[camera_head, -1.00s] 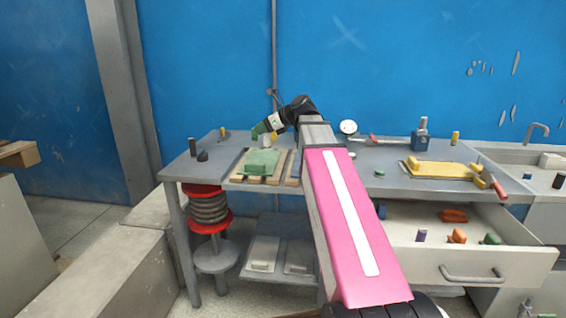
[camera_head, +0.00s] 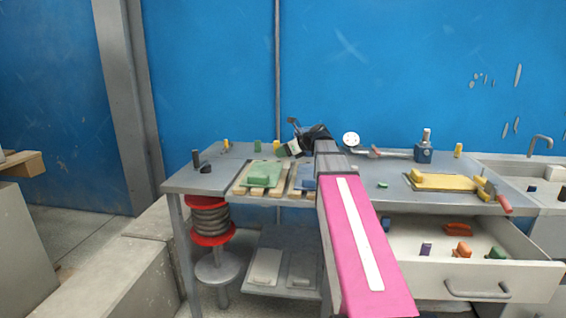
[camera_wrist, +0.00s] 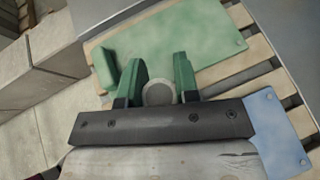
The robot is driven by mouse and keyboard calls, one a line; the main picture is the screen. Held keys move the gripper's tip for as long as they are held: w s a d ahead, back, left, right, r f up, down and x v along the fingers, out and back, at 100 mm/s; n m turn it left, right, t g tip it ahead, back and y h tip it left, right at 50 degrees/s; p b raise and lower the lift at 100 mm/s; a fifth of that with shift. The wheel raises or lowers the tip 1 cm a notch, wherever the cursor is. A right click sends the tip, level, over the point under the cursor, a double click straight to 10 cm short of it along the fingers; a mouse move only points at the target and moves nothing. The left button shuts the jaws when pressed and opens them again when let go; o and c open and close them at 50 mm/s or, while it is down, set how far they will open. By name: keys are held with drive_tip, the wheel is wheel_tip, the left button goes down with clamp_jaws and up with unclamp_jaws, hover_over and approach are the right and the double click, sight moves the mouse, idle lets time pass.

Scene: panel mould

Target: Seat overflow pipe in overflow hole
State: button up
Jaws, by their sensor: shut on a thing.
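My gripper (camera_wrist: 159,72) shows two green fingers in the wrist view. They are shut on a round grey piece (camera_wrist: 158,92), seen end-on, which looks like the overflow pipe. The green panel (camera_wrist: 190,42) lies beyond the fingers in the wrist view, on wooden slats. A corner of the blue panel (camera_wrist: 278,122) shows at the right. I cannot make out the overflow hole. The held piece's lower end is hidden.
A yellow panel (camera_head: 447,182) lies at the right of the bench, by a red-handled tool (camera_head: 503,203). A drawer (camera_head: 480,266) with several coloured pieces stands open below. A dark post (camera_head: 196,158) stands at the left bench end. A blue block (camera_head: 424,155) stands at the back.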

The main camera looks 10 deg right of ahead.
drive_tip(key=shift+f, duration=2.05)
drive_tip(key=o, duration=1)
drive_tip(key=shift+f, duration=0.1)
